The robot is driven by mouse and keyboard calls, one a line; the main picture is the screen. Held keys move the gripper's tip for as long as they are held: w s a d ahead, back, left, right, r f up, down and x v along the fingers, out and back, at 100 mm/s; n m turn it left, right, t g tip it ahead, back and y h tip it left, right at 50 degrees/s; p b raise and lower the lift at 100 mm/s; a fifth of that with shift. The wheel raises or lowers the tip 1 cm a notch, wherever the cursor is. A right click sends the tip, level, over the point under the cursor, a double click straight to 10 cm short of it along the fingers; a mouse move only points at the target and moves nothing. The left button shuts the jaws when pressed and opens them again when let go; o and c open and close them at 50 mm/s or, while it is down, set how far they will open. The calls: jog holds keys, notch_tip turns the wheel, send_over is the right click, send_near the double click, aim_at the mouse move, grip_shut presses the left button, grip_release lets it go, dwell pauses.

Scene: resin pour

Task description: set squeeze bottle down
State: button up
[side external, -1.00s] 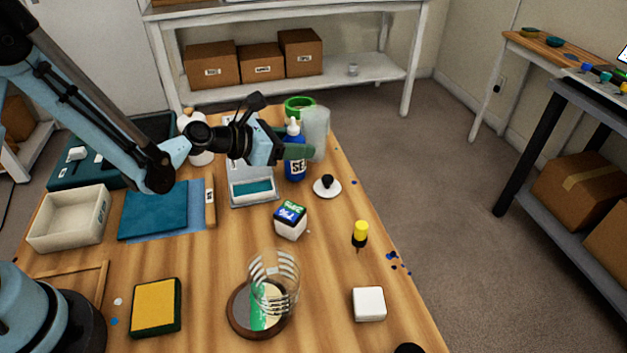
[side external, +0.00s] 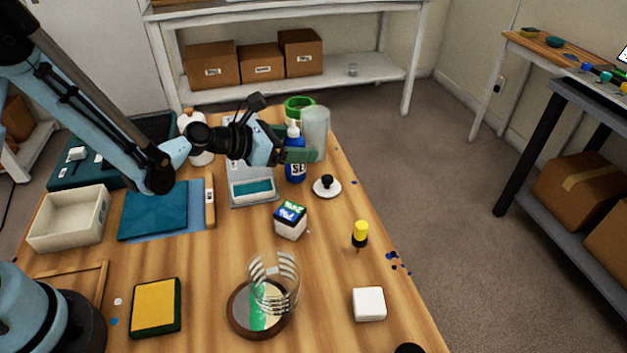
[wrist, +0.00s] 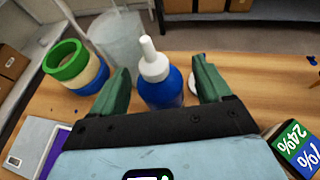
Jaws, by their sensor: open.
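The squeeze bottle (side external: 295,167) is blue with a white cap and nozzle and stands upright at the far end of the wooden table. In the wrist view the bottle (wrist: 160,82) is between the two green fingers, with a visible gap on each side. My gripper (wrist: 165,88) is open around it. In the side view my gripper (side external: 299,156) reaches in from the left at the bottle's upper body, and one finger hides part of it.
A frosted cup (side external: 315,130) stands just behind the bottle, near tape rolls (side external: 299,104). A scale (side external: 251,190) is to the left, a white knobbed disc (side external: 327,187) to the right. A labelled cube (side external: 290,221) sits nearer.

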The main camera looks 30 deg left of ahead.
jog(key=s+a+r+m+g+y, duration=0.1)
jog(key=s+a+r+m+y, duration=0.1)
jog(key=s+m, duration=0.5)
jog(key=s+a+r+m+g+y, duration=0.2)
jog(key=s+a+m, duration=0.3)
jog(key=m, duration=0.8)
jog(key=s+a+r+m+g+y, duration=0.1)
jog(key=s+a+r+m+y, duration=0.2)
jog(key=s+m, duration=0.6)
jog(key=shift+s+a+r+m+g, duration=0.2)
jog(key=shift+a+r+m+g, duration=0.15)
jog(key=shift+r, duration=0.2)
